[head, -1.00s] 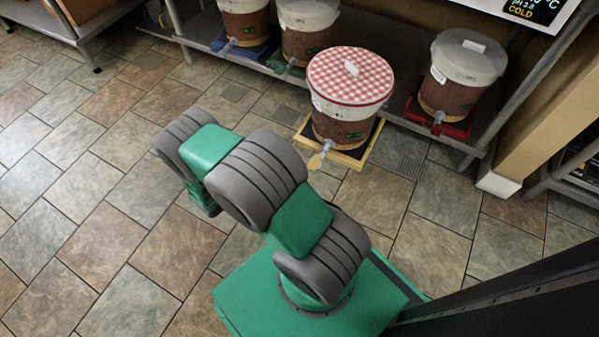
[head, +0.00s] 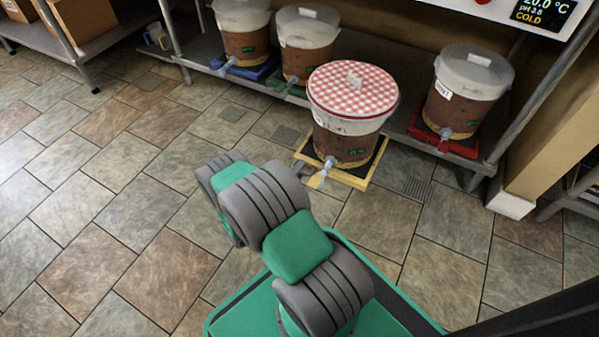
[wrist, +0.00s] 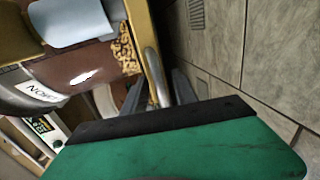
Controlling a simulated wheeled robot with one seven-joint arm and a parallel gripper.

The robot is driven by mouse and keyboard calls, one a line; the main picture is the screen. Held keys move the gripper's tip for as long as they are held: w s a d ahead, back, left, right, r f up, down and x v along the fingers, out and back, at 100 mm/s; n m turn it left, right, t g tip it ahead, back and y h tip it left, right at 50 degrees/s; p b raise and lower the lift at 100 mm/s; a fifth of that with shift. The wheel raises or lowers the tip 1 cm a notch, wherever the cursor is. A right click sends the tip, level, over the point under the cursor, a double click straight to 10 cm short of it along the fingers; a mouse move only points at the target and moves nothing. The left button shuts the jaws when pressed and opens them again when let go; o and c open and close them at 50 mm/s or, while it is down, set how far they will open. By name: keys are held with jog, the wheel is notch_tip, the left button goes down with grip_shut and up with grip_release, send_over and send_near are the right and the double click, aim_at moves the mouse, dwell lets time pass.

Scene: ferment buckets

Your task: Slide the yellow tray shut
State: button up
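The yellow tray (head: 349,181) sticks out from the low shelf over the floor. A brown bucket (head: 345,148) with a red-and-white checked lid (head: 352,92) and a pale blue tap stands on it. In the wrist view, the tray's yellow edge (wrist: 146,52) runs down to the fingers, with a grey metal handle bar (wrist: 156,75) along it. My gripper (wrist: 160,92) looks open, its dark fingers on either side of the bar's lower end. I cannot tell whether they touch it.
On the grey shelf (head: 205,52), buckets on a blue tray (head: 245,68) and a green tray (head: 284,84) stand left, and one on a red tray (head: 447,143) stands right. A shelf leg and tan post (head: 545,120) stand at right. The tiled floor at left is clear.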

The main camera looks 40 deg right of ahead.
grip_shut()
dwell(1.3)
